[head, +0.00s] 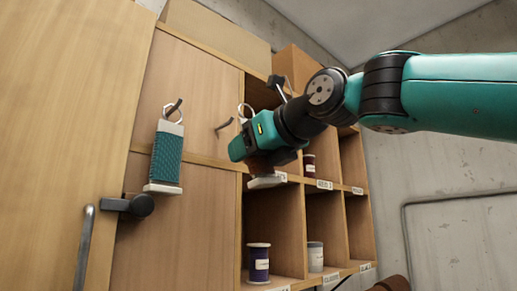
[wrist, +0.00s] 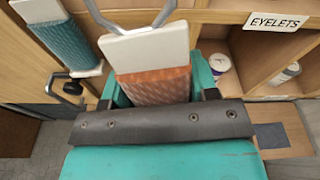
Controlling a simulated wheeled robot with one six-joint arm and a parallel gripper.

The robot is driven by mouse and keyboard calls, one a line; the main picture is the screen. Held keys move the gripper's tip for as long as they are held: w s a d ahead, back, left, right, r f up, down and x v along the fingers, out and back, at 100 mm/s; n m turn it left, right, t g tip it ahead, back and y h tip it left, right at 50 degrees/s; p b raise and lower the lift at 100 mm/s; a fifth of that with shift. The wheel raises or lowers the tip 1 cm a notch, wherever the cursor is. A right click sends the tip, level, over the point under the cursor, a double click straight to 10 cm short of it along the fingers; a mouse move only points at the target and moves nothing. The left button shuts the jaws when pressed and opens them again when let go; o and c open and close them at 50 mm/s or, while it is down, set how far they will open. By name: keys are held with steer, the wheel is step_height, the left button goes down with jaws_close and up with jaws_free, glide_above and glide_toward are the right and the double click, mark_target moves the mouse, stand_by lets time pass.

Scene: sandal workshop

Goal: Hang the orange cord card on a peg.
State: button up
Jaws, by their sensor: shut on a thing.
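The orange cord card (wrist: 155,87) has orange cord wound on a white card and a metal ring at its top. My gripper (wrist: 155,95) is shut on its wound part. In the head view my gripper (head: 258,146) hides most of the card; only the ring and the white lower end (head: 267,181) show. A bare peg (head: 222,126) juts from the wooden panel just left of the ring. The ring looks apart from it; depth is hard to judge. A teal cord card (head: 166,158) hangs by its ring on another peg (head: 174,106) further left.
Wooden cubbies (head: 275,225) right of the panel hold spools, including a blue one (head: 258,263). An "EYELETS" label (wrist: 283,21) is on a shelf edge. A dark latch knob (head: 141,205) sticks out below the teal card. A cardboard box (head: 292,66) stands on top.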

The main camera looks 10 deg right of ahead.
mark_target(220, 170)
steer(key=shift+r+p+x, duration=0.2)
steer(key=shift+p+x, duration=0.45)
steer(key=shift+x, duration=0.8)
steer(key=shift+r+p+x, duration=0.2)
steer(key=shift+p+x, duration=0.45)
steer(key=shift+x, duration=0.85)
steer(key=shift+w+a+f, duration=0.3)
steer(key=shift+w+f, duration=0.2)
steer(key=o, duration=1)
steer(key=shift+o, duration=0.2)
